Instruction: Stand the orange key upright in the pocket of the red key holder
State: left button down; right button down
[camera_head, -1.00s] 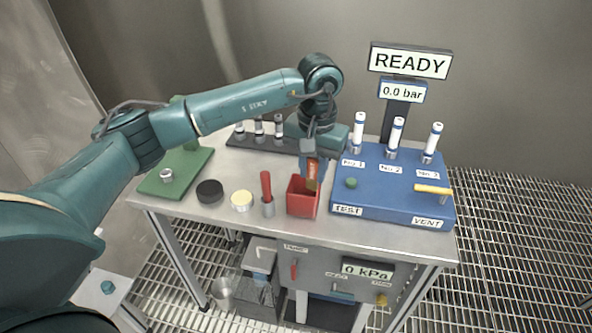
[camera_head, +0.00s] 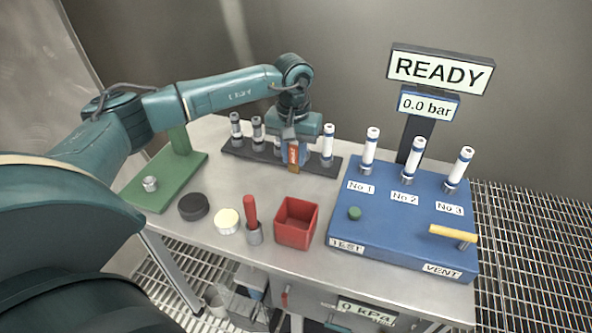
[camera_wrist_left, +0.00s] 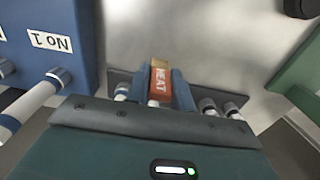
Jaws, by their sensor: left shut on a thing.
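The orange key (camera_head: 293,153) carries a label that reads HEAT and has a tan end. My left gripper (camera_head: 293,146) is shut on it and holds it roughly upright, in front of the dark rack in the head view. The key also shows between the fingers in the left wrist view (camera_wrist_left: 160,84). The red key holder (camera_head: 296,233) is an open-topped red box on the steel table, nearer the front edge. Its pocket looks empty. The key is apart from the holder, behind it in the head view. My right gripper is not in view.
A dark rack (camera_head: 238,154) with several white-and-grey cylinders stands behind. A red-handled tool (camera_head: 252,215) stands just left of the holder. A blue test panel (camera_head: 400,232) with three upright cylinders is at right. A black disc (camera_head: 193,207) and cream disc (camera_head: 228,221) lie left.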

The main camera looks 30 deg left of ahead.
aim_at(294, 163)
pick_arm(q)
jog(key=shift+f, duration=2.75)
jog(key=c, duration=1.2)
grip_release()
jog(key=shift+r, duration=0.1)
